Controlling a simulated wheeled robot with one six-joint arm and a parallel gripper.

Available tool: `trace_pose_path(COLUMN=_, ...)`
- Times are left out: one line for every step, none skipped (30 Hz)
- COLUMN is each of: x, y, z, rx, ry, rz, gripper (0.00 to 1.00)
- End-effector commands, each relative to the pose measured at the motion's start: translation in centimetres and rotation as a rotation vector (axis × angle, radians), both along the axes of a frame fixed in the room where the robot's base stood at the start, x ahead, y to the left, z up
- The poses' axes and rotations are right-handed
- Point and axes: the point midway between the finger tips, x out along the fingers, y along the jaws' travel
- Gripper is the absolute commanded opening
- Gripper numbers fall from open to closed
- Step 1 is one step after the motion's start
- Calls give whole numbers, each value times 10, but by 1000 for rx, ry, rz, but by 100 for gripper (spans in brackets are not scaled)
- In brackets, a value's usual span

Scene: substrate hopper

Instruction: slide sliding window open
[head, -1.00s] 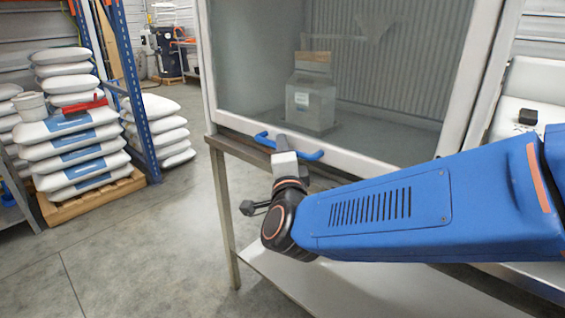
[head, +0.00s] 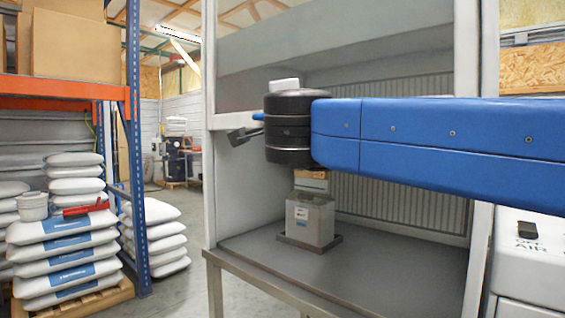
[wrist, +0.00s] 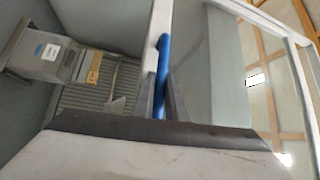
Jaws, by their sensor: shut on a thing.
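The sliding window (head: 350,50) of the grey cabinet is raised, leaving a tall opening below it. Its lower rail is mostly hidden behind my arm in the head view; the white rail (wrist: 157,35) and glass show in the wrist view. The blue handle bar (wrist: 163,55) runs along that rail, and one end of the handle (head: 258,117) shows beside my wrist. My gripper (wrist: 161,98) is shut on the handle, one finger on each side. In the head view only a pale part of my gripper (head: 284,85) shows above the black wrist joint.
A container with a label (head: 310,218) stands on a dark base inside the cabinet. A rack with an orange beam (head: 60,88) and stacked white sacks (head: 65,255) stand at left. A white unit (head: 528,255) is at right. Floor between sacks and cabinet is open.

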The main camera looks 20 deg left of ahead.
Motion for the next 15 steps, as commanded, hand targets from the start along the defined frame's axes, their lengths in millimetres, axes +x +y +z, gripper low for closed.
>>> trace_pose_path(x=0, y=0, z=18, rx=5, ry=-2, rz=1, gripper=0)
trace_pose_path(x=0, y=1, z=26, rx=6, ry=-1, rz=1, gripper=0)
trace_pose_path(x=0, y=1, z=37, rx=5, ry=-1, rz=1, gripper=0)
trace_pose_path(x=0, y=0, z=44, rx=5, ry=-1, rz=1, gripper=0)
trace_pose_path(x=0, y=0, z=52, rx=5, ry=-1, rz=1, gripper=0)
trace_pose_path(x=0, y=0, z=60, rx=5, ry=-1, rz=1, gripper=0)
trace_pose_path(x=0, y=0, z=66, rx=3, ry=-2, rz=1, gripper=0)
trace_pose_path(x=0, y=1, z=72, rx=3, ry=-1, rz=1, gripper=0)
trace_pose_path(x=0, y=1, z=78, rx=3, ry=-1, rz=1, gripper=0)
trace_pose_path(x=0, y=1, z=82, rx=2, ry=0, rz=0, gripper=0)
trace_pose_path(x=0, y=1, z=86, rx=1, ry=-1, rz=0, gripper=0)
trace_pose_path(x=0, y=1, z=91, rx=1, ry=-1, rz=0, gripper=0)
trace_pose_path(x=0, y=1, z=94, rx=2, ry=0, rz=0, gripper=0)
trace_pose_path(x=0, y=0, z=97, rx=0, ry=-1, rz=0, gripper=0)
trace_pose_path(x=0, y=0, z=100, rx=0, ry=-1, rz=0, gripper=0)
